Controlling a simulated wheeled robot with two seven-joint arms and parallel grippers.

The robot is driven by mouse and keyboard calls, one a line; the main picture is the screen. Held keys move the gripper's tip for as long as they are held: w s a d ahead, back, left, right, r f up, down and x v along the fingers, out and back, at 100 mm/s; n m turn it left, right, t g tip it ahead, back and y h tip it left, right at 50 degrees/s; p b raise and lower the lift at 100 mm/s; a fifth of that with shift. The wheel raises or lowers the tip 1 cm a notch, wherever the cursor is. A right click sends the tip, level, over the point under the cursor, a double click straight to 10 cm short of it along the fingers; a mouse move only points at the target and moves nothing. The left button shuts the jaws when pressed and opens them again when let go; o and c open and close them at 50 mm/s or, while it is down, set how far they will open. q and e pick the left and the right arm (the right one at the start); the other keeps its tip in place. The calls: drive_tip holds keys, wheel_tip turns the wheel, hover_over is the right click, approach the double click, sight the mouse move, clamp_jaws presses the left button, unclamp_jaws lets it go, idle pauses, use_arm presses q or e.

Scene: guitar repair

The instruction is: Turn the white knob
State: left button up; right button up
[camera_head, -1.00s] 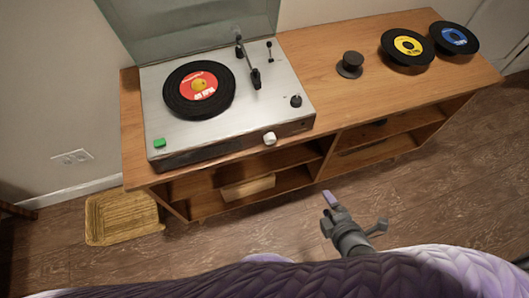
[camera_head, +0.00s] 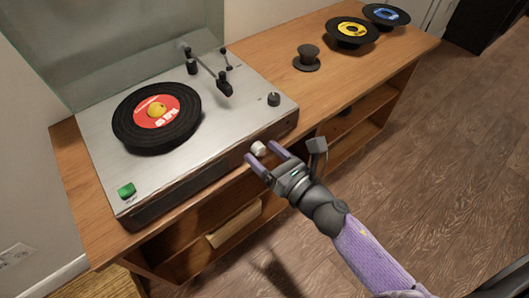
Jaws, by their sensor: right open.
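The white knob (camera_head: 258,148) sits on the front face of the silver record player (camera_head: 205,138), near its right front corner. My right gripper (camera_head: 265,154) is open right at the knob, one finger on each side of it. I cannot tell whether the fingers touch the knob. A black record with a red label (camera_head: 157,112) lies on the platter. My left gripper is not in view.
The wooden cabinet (camera_head: 290,60) carries the player. A dark knob (camera_head: 273,99) and a green button (camera_head: 126,190) are on the player's top. A black spool-shaped piece (camera_head: 307,58), a yellow-label record (camera_head: 351,31) and a blue-label record (camera_head: 386,14) stand at the back right. Open floor lies right.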

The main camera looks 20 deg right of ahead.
drive_tip(key=shift+w+a, duration=0.1)
drive_tip(key=shift+w, duration=0.15)
drive_tip(key=shift+c, duration=0.4)
clamp_jaws()
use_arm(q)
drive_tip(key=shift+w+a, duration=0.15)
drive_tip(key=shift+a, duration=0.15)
